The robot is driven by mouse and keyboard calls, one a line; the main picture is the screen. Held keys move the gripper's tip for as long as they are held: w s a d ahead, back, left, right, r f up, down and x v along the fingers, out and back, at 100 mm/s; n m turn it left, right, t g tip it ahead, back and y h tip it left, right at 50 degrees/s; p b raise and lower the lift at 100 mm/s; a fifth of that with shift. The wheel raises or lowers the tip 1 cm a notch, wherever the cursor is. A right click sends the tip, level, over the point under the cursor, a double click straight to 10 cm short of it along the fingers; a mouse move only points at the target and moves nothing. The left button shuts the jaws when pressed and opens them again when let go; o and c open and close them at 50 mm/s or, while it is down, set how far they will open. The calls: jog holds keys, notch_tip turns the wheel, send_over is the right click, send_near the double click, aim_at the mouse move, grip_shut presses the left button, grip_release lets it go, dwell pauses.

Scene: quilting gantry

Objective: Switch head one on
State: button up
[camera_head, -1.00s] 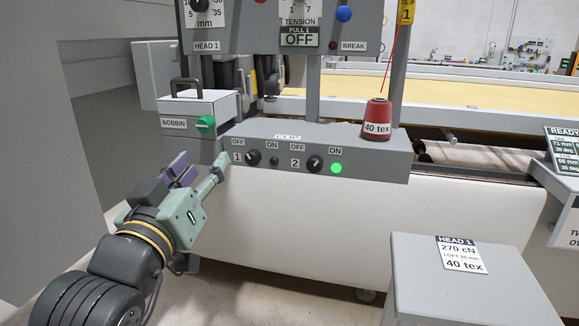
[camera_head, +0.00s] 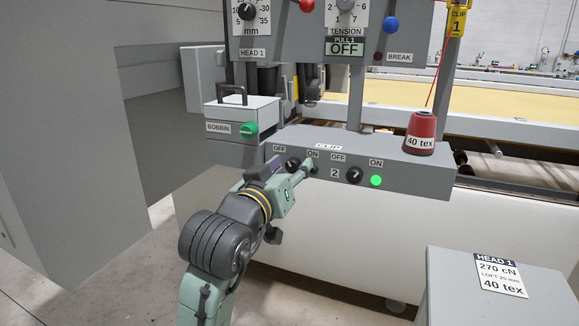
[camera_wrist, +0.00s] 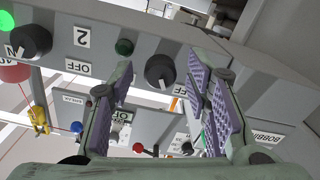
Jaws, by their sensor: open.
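The head one switch is a black rotary knob (camera_head: 292,163) on the grey panel, between OFF and ON labels. Its small lamp (camera_wrist: 124,46) is dark green and unlit. My gripper (camera_head: 303,172) is at the panel front, by this knob, and partly covers the knob's surroundings. In the wrist view, which is upside down, my gripper (camera_wrist: 163,85) is open, with purple pads either side of the head one knob (camera_wrist: 160,70). I cannot tell whether the pads touch it.
The head two knob (camera_head: 354,175) sits to the right with its green lamp (camera_head: 376,180) lit. A red thread cone (camera_head: 420,133) stands on the panel's top. The bobbin box (camera_head: 243,117) is at upper left, and a grey pedestal (camera_head: 450,275) is at lower right.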

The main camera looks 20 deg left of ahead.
jog(key=shift+c, duration=0.3)
grip_shut()
dwell(0.3)
